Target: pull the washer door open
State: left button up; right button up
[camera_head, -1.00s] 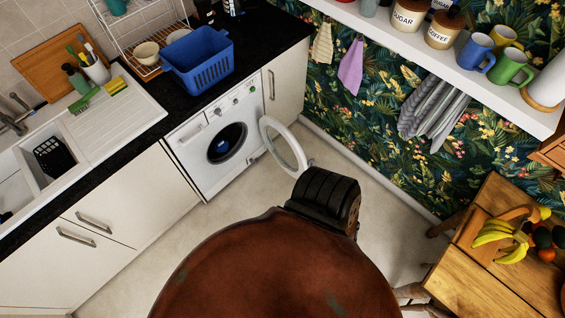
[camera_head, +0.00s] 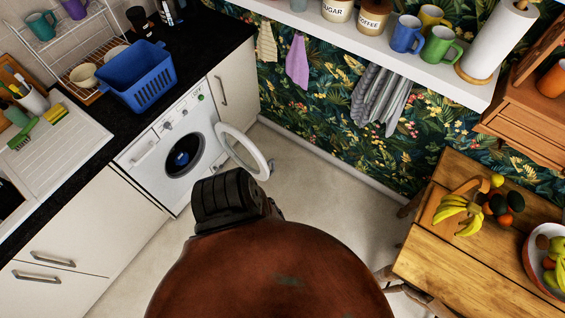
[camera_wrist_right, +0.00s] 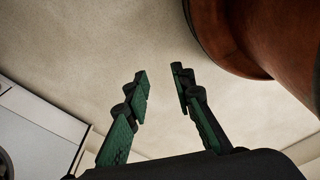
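The white washer (camera_head: 146,158) stands under the black counter in the head view. Its round door (camera_head: 262,158), a pale ring with a glass middle, stands swung open to the right, and the dark drum opening (camera_head: 184,157) is exposed with something blue inside. My right gripper (camera_wrist_right: 160,75) shows in the right wrist view with its two green-padded fingers apart, nothing between them and bare floor beyond. A white panel (camera_wrist_right: 40,128) with a dark curved edge at the lower left there is probably the washer front. Neither gripper can be made out in the head view.
A blue basket (camera_head: 136,78) sits on the counter above the washer. White cupboards (camera_head: 85,240) flank it. A wooden table (camera_head: 440,262) with fruit stands at the right. Pale floor (camera_head: 318,190) is clear between the washer and the table.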

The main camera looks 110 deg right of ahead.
aim_at(221, 127)
jog(key=k, duration=0.85)
jog(key=z, duration=0.3)
